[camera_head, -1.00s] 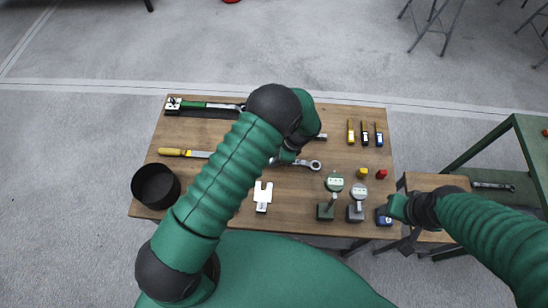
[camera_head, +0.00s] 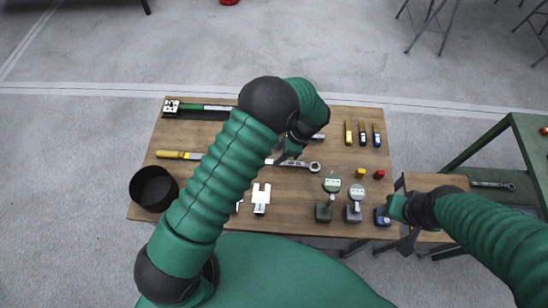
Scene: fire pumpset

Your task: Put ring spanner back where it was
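The ring spanner (camera_head: 301,164) is a silver tool lying roughly level across the middle of the wooden table. Its right ring end shows, while my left arm and gripper hide part of its left side. My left gripper (camera_head: 284,157) is small and dark in the head view, at or just above the spanner's left part. I cannot tell whether its fingers are open or closed, or touch the spanner. My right arm reaches in from the right. Its green end (camera_head: 397,207) is by the table's right front edge, and its fingers cannot be made out.
On the table (camera_head: 290,210) are a black round container (camera_head: 154,188), a yellow-handled tool (camera_head: 178,155), a green-and-black torque wrench (camera_head: 190,107), a white forked piece (camera_head: 261,198), two gauges (camera_head: 331,185) and several small coloured items. A green bench (camera_head: 490,150) stands at right.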

